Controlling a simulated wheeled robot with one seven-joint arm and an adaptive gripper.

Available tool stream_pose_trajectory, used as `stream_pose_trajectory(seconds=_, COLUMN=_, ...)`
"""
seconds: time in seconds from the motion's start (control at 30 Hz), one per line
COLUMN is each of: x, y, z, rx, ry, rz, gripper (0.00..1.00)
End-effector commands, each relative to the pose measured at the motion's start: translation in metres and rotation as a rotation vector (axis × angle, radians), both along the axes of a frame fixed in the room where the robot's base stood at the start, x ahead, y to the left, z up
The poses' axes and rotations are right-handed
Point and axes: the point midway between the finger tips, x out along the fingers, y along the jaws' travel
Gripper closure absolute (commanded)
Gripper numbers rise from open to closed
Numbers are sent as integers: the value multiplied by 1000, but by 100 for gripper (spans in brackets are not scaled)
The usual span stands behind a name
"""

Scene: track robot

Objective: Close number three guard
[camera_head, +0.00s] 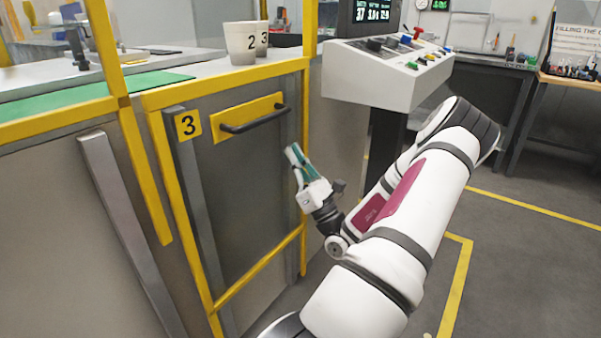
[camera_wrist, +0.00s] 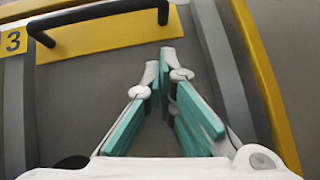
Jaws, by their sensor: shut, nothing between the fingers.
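The number three guard (camera_head: 245,190) is a grey panel in a yellow frame, between grey upright rails. A yellow label with a black 3 (camera_head: 188,125) sits at its upper left. A black bar handle (camera_head: 255,119) on a yellow plate crosses its upper part. My gripper (camera_head: 293,150), with teal finger pads, is shut and empty in front of the panel's right side, below and right of the handle. In the wrist view, the fingertips (camera_wrist: 166,62) meet below the handle (camera_wrist: 100,14) and do not grip it. Whether they touch the panel cannot be told.
Cups marked 2 (camera_head: 240,44) and 3 (camera_head: 263,38) stand on the counter above the guard. A control console (camera_head: 385,75) with coloured buttons stands to the right, behind my arm. A yellow post (camera_head: 308,100) is close to my gripper. Open floor lies at right.

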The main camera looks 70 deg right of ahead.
Motion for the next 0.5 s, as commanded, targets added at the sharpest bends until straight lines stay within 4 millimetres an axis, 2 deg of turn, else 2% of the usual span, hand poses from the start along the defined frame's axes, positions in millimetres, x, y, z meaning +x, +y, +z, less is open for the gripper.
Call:
stream_pose_trajectory(seconds=0.17, x=24, y=-10, z=24, rx=-4, ry=0, rz=1, gripper=100)
stream_pose_trajectory(seconds=0.3, x=22, y=-14, z=43, rx=-5, ry=2, rz=0, gripper=100)
stream_pose_trajectory(seconds=0.5, x=21, y=-17, z=59, rx=-2, ry=1, rz=1, gripper=100)
